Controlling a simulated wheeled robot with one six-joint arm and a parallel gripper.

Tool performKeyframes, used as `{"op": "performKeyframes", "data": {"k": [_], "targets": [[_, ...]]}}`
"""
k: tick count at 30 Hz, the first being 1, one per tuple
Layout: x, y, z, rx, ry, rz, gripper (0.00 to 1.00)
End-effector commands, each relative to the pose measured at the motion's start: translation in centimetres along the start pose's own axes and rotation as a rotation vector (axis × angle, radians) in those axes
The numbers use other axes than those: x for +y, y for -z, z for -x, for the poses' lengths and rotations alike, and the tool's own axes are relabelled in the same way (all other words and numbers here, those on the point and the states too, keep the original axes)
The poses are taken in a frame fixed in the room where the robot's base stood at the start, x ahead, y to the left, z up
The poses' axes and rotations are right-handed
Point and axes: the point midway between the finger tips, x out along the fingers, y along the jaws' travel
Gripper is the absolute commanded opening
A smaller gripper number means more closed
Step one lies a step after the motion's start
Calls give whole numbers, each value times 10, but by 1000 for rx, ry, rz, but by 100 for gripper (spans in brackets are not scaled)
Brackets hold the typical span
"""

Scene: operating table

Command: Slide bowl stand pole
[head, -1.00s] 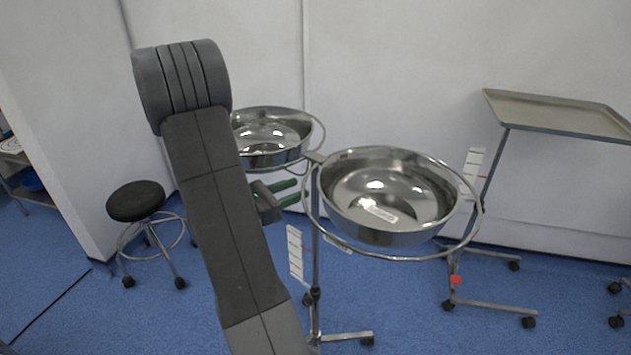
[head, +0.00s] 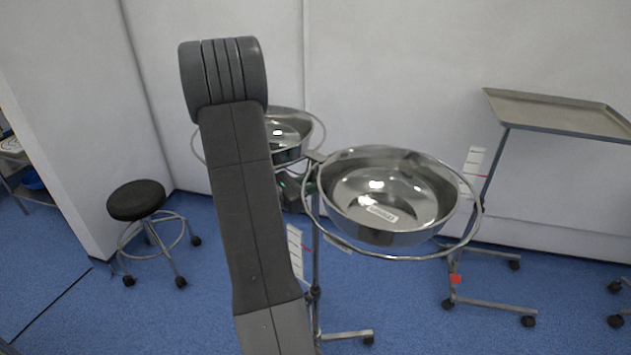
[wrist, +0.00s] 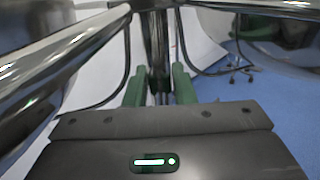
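The bowl stand has a chrome pole (head: 316,262) below two rings that hold shiny steel bowls. The larger bowl (head: 385,200) is right of my arm, and the other bowl (head: 288,138) is partly hidden behind it. My gripper (wrist: 159,80) has two green fingers set apart. In the wrist view the pole (wrist: 156,45) stands upright in line with the gap between the fingers. I cannot tell whether the fingers touch it. In the head view my arm hides most of the gripper, just left of the pole under the bowls.
A black stool (head: 137,200) stands at the left. A tray stand (head: 560,112) is at the right, its wheeled base behind the bowl stand. A white wall is behind. Blue floor is clear between stool and bowl stand.

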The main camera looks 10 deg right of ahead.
Motion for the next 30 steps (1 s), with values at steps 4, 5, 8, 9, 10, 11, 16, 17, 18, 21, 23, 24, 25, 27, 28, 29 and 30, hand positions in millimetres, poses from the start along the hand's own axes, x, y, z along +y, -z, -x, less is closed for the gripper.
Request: {"op": "performKeyframes", "data": {"k": [4, 5, 8, 9, 10, 11, 16, 17, 18, 21, 23, 24, 25, 27, 28, 29, 30], "targets": [[0, 0, 0, 0, 0, 0, 0], [0, 0, 0, 0, 0, 0, 0], [0, 0, 0, 0, 0, 0, 0], [0, 1, 0, 0, 0, 0, 0], [0, 2, 0, 0, 0, 0, 0], [0, 4, 0, 0, 0, 0, 0], [0, 24, 0, 1, 0, 2, 0], [0, 29, 0, 1, 0, 2, 0], [0, 37, 0, 1, 0, 3, 0], [0, 60, 0, 1, 0, 3, 0], [0, 74, 0, 2, 0, 3, 0], [0, 84, 0, 2, 0, 3, 0], [0, 91, 0, 2, 0, 4, 0], [0, 107, 0, 2, 0, 3, 0], [0, 113, 0, 2, 0, 3, 0], [0, 120, 0, 2, 0, 3, 0], [0, 128, 0, 2, 0, 3, 0]]}}
